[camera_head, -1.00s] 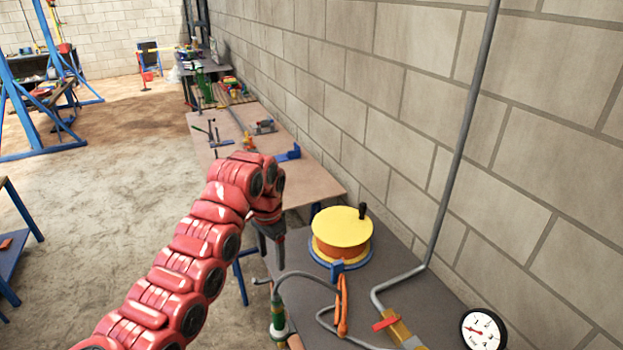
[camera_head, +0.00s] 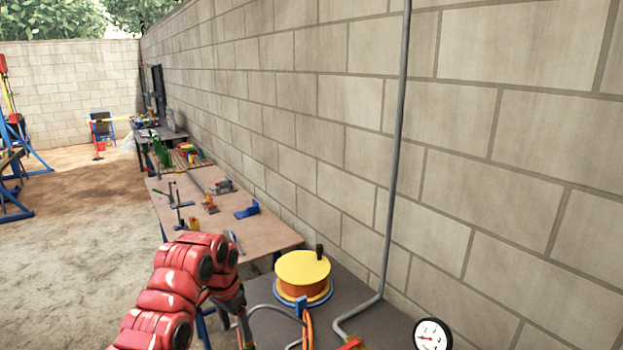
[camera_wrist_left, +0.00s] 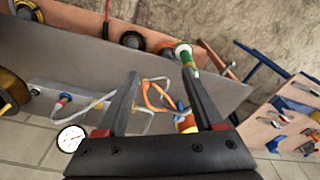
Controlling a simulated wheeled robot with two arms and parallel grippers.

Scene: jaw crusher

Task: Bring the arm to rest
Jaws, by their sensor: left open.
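My left arm (camera_head: 180,290) is red and comes in from the lower left of the head view. My left gripper (camera_head: 243,335) hangs at its end by the near left edge of the dark grey bench, partly cut off by the picture's bottom. In the left wrist view the two black fingers of the left gripper (camera_wrist_left: 160,75) stand apart with nothing held. An orange hose (camera_wrist_left: 152,98) shows between and beyond them; I cannot tell how far below it lies. My right gripper is not in view.
A yellow-topped reel (camera_head: 303,268) and a round gauge (camera_head: 432,335) are at the grey bench (camera_head: 350,287). A grey pipe (camera_head: 393,170) runs up the block wall. A brown table (camera_head: 265,232) with tools stands beyond. Open floor (camera_head: 80,240) lies to the left.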

